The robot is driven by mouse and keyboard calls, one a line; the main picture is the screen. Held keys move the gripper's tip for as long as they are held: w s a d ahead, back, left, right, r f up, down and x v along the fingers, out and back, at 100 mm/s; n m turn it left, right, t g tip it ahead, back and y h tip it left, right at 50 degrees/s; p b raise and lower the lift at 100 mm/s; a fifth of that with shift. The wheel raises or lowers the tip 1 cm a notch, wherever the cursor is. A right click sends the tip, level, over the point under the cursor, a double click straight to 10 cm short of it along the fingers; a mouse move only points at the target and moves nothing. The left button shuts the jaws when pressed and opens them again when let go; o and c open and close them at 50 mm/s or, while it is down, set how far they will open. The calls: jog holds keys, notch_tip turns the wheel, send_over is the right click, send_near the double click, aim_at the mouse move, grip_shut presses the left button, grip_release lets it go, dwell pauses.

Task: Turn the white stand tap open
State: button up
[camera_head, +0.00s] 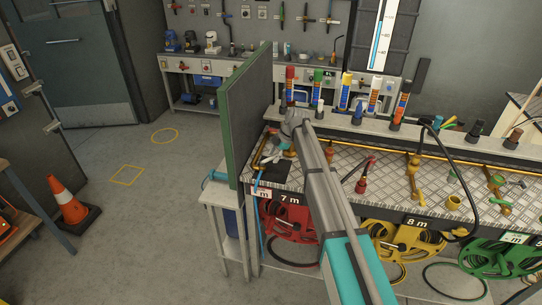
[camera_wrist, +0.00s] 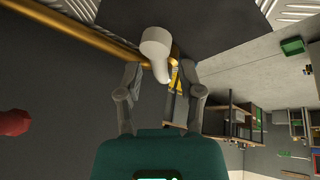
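The white stand tap (camera_wrist: 156,42) shows in the wrist view, with a round head and a tapering lever pointing down between my fingers. My gripper (camera_wrist: 160,73) is open, with one finger on each side of the lever's tip. I see a gap on the left; on the right the finger looks close, and I cannot tell whether it touches. In the head view my gripper (camera_head: 270,153) is at the left end of the metal bench top, by the green-edged panel. The arm and gripper largely hide the white tap there.
The dark green panel (camera_head: 248,112) stands close to the left of my gripper. A red tap (camera_head: 363,183) and a yellow tap (camera_head: 412,180) stand to the right on the bench. A brass pipe (camera_wrist: 92,34) runs behind the white tap. Open floor lies left of the bench.

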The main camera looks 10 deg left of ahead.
jog(key=shift+s+d+r, duration=0.1)
jog(key=shift+s+r, duration=0.1)
jog(key=shift+s, duration=0.15)
jog(key=c, duration=0.4)
jog(key=shift+s+d+r+m+p, duration=0.2)
jog(key=shift+s+r+m+p, duration=0.35)
jog(key=shift+s+m+p, duration=0.25)
grip_shut()
jog(key=s+d+f+m+h+b, duration=0.25)
jog(key=s+d+m+h, duration=0.25)
jog(key=s+d+m, duration=2.15)
jog(key=w+a+r+m+t+y+b, duration=0.2)
jog(key=w+a+m+t+y+b, duration=0.6)
jog(key=w+a, duration=0.8)
jog(key=shift+a+r+t+y+b, duration=0.25)
jog(key=shift+a+t+y+b, duration=0.35)
jog(key=shift+t+b, duration=1.55)
jog(key=shift+t+p, duration=0.65)
jog(key=shift+p, duration=0.05)
